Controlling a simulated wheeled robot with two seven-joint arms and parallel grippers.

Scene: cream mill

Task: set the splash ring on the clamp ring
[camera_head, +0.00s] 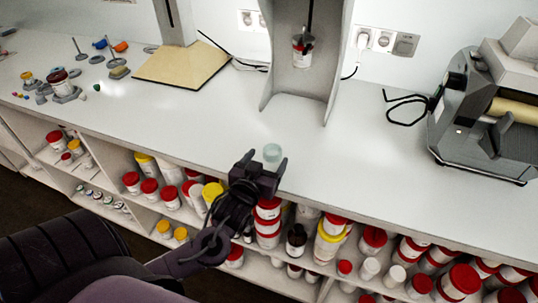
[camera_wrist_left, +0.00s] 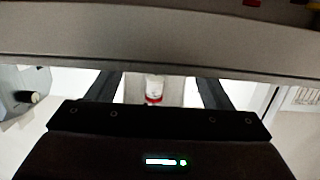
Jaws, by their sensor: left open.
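A small pale, translucent cup-like piece (camera_head: 272,153), which looks like the splash ring, is near the counter's front edge. My left gripper (camera_head: 262,170) is open at that edge, its fingers close to this piece; whether they touch it I cannot tell. In the left wrist view the two dark fingers (camera_wrist_left: 158,90) are apart, and the pale piece cannot be made out. A white and red jar (camera_head: 302,47) sits in a dark holder on the mill stand, and it also shows between the fingers in the wrist view (camera_wrist_left: 154,88). I cannot make out the clamp ring clearly.
The grey mill stand (camera_head: 300,85) rises behind. A roller machine (camera_head: 490,110) stands right on the white counter (camera_head: 370,170), a tan board (camera_head: 182,64) left. Shelves below hold several lidded jars (camera_head: 268,220). The counter between stand and front edge is mostly clear.

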